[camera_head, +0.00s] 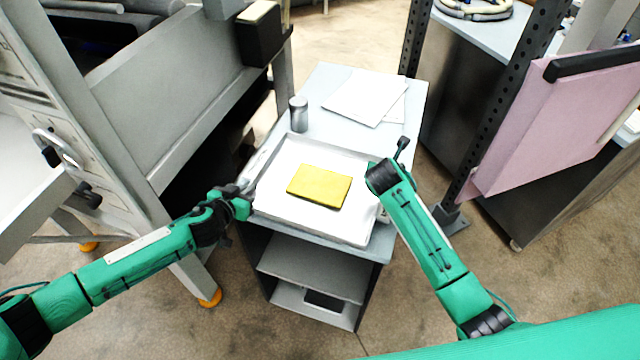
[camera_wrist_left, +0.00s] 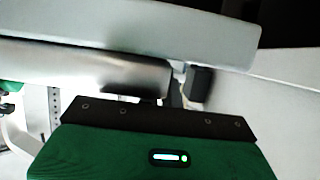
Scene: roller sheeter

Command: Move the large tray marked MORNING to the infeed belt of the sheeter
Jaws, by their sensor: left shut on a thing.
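A large pale tray (camera_head: 275,207) with a raised rim lies on the top of a small grey cart, with a yellow slab (camera_head: 320,186) in it. No MORNING marking is readable on the tray. My left gripper (camera_head: 246,187) is at the tray's left rim and shut on it. In the left wrist view a dark finger (camera_wrist_left: 198,84) shows by a pale edge. My right arm reaches the tray's right side; its wrist covers most of the right gripper (camera_head: 384,214), so its jaws cannot be made out. The sheeter (camera_head: 160,90) stands at the left; its infeed belt is not clearly distinguishable.
The cart (camera_head: 408,110) also bears a grey metal cylinder (camera_head: 299,114) and white sheets (camera_head: 364,96) behind the tray. A dark perforated post (camera_head: 487,125) and a pink panel (camera_head: 555,120) stand at the right. Bare floor (camera_head: 340,35) shows beyond the cart.

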